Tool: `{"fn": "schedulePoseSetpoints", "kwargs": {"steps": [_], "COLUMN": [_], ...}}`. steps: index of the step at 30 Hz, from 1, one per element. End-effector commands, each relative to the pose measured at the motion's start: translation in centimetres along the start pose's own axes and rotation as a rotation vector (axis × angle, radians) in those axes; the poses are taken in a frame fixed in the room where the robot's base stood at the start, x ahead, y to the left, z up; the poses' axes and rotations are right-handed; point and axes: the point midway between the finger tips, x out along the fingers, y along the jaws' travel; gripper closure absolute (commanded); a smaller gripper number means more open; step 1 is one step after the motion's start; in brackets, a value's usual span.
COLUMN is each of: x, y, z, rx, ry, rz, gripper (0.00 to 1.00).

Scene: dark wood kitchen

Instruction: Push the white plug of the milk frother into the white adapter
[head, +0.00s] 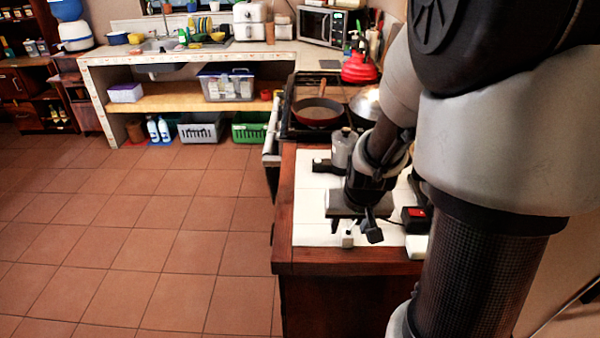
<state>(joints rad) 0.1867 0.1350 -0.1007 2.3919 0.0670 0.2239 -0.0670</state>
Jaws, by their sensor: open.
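A small white block (347,241), which looks like the plug, shows just below my gripper (356,230) on the white-tiled counter top. My gripper points down and is open, its dark fingers spread on either side. I cannot tell whether a finger touches the block. A grey cylinder with a dark base (343,150), likely the milk frother, stands behind my gripper, partly hidden by my arm. A white piece (416,246) at the counter's right front, possibly the adapter, is partly hidden by my arm. Its sockets cannot be made out.
A black device with a red top (413,219) sits right of my gripper. The counter's wooden edge (345,262) runs close in front. A stove with a pan (317,112) and a red kettle (359,68) lie behind. The tiled floor at left is clear.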

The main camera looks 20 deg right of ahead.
Motion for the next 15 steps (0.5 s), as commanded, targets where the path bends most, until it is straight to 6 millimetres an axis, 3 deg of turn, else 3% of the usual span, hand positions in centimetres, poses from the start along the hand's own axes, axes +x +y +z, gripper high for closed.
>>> {"fn": "schedulePoseSetpoints", "kwargs": {"steps": [3,15], "x": [1.02,1.50], "y": [0.05,0.09], "z": [0.03,0.01], "rx": [0.002,0.002], "ry": [-0.001,0.000], "rz": [0.000,0.000], "gripper": [0.55,0.55]}}
